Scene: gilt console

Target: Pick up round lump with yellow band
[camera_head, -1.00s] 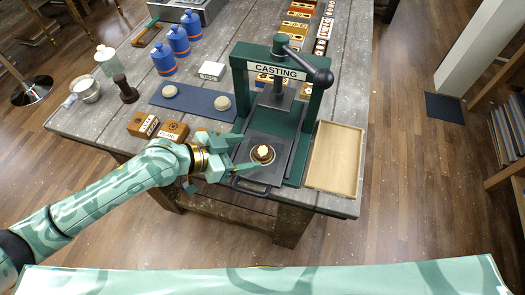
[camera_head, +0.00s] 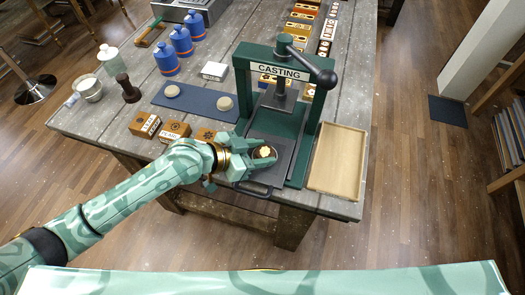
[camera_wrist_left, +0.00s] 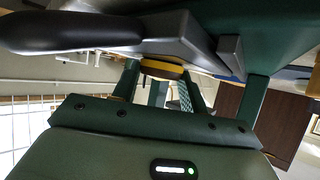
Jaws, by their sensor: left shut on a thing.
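The round lump with yellow band (camera_head: 264,152) sits low at the front of the dark plate of the green press marked CASTING (camera_head: 242,90). From above it looks dark with a pale gold, scalloped top. In the left wrist view the lump (camera_wrist_left: 162,69) shows a yellow band around a dark body, between my green fingers. My left gripper (camera_head: 259,155) is shut on the lump, with a finger on either side. I cannot tell whether the lump is clear of the plate. My right gripper is not in view.
An empty wooden tray (camera_head: 337,160) stands right of the press. A black handle (camera_head: 252,189) juts from the plate's front. A dark blue mat (camera_head: 196,104) with two pale round lumps lies behind my gripper. Several wooden blocks (camera_head: 175,131) stand left of it.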

